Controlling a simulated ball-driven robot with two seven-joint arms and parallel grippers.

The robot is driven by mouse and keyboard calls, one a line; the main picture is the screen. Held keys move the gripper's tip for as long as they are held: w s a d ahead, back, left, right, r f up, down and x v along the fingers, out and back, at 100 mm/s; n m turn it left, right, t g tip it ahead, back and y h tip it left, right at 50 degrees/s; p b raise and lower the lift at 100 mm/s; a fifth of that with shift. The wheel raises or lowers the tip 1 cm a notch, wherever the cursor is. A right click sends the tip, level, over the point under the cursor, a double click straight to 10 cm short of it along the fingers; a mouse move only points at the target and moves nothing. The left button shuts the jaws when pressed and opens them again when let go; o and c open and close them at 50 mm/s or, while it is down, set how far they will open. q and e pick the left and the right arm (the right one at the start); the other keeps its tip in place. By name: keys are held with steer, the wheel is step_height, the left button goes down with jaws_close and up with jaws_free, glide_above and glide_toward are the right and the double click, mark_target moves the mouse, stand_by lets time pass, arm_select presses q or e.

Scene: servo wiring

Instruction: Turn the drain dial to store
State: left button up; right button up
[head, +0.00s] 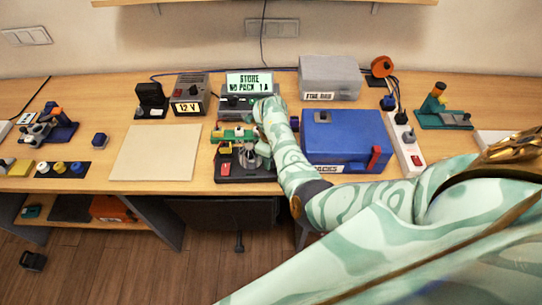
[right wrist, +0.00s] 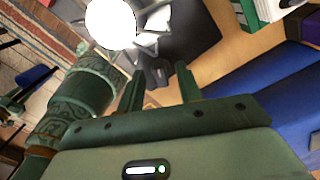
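The grey device (head: 235,98) at the back middle has a lit screen (head: 248,83) reading "STORE NO PACK 1A". I cannot make out its drain dial; my right arm covers part of its front. My right gripper (head: 250,152) is over the black stand (head: 232,174) in front of the device. In the right wrist view my right gripper (right wrist: 160,85) has its two fingers apart, with nothing between them that I can see held. A small dark knob-like part (right wrist: 158,70) shows beyond the fingertips; I cannot tell if it touches them. My left gripper is not in view.
A blue box (head: 345,140) stands right of my forearm, with a grey case (head: 330,78) behind it. A 12 V supply (head: 191,95) is left of the device. A white power strip (head: 405,145) lies farther right. A bare beige mat (head: 155,152) lies at left.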

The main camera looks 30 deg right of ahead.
step_height(320, 180, up, 16)
steer(key=p, duration=0.5)
steer(key=shift+r+p, duration=0.2)
steer(key=shift+p, duration=0.1)
